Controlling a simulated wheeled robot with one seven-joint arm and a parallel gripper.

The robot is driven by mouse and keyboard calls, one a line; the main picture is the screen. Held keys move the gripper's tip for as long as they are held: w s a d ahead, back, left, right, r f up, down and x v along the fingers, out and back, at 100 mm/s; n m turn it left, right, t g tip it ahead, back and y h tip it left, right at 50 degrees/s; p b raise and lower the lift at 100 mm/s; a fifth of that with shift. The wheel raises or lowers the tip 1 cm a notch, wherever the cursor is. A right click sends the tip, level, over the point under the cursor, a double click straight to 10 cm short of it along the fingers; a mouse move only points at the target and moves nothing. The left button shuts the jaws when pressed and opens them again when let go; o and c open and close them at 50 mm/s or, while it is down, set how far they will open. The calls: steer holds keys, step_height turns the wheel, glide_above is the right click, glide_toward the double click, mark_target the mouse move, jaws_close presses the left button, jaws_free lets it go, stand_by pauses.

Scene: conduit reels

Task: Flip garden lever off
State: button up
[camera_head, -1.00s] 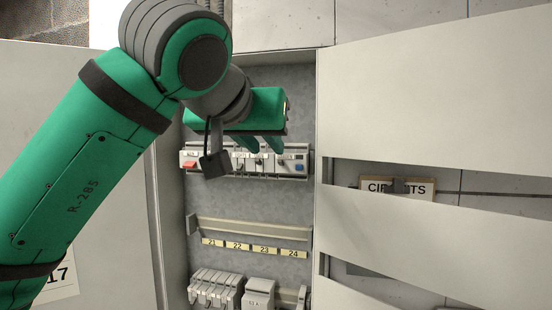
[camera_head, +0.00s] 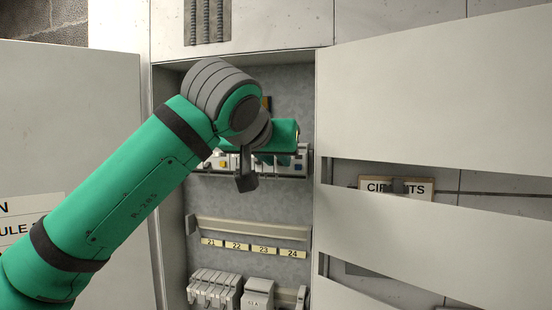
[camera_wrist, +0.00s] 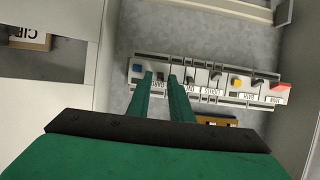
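A row of grey breaker modules (camera_wrist: 215,92) crosses the wrist view, its labels upside down. The module at the left, with a blue button (camera_wrist: 136,68), has a partly hidden label that seems to begin "GARD". A small dark lever (camera_wrist: 160,76) shows on it. My gripper (camera_wrist: 161,76) is open, its two green fingers apart, with the lever showing between their tips. I cannot tell whether the fingers touch it. In the head view my gripper (camera_head: 284,158) is at the right part of the breaker row (camera_head: 301,165), and my wrist hides much of the row.
Lower rails hold numbered labels (camera_head: 252,248) and more modules (camera_head: 215,286).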

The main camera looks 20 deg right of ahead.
mark_target(281, 166)
jaws_close()
steer(key=shift+f, duration=0.2)
steer(key=f+t+h, duration=0.1)
steer(key=t, duration=0.1)
steer(key=f+t+h, duration=0.1)
steer(key=t+h, duration=0.1)
steer(key=shift+s+a+f, duration=0.15)
steer(key=shift+s, duration=0.05)
steer(key=f+t+h, duration=0.1)
steer(key=t, duration=0.1)
steer(key=f+t+h, duration=0.1)
steer(key=shift+w+t, duration=0.2)
steer(key=shift+t, duration=0.2)
steer(key=shift+w+f+t+h, duration=0.1)
steer(key=shift+f+t+h, duration=0.1)
steer(key=shift+t+h, duration=0.5)
steer(key=shift+o, duration=1.8)
jaws_free()
steer(key=shift+d, duration=0.2)
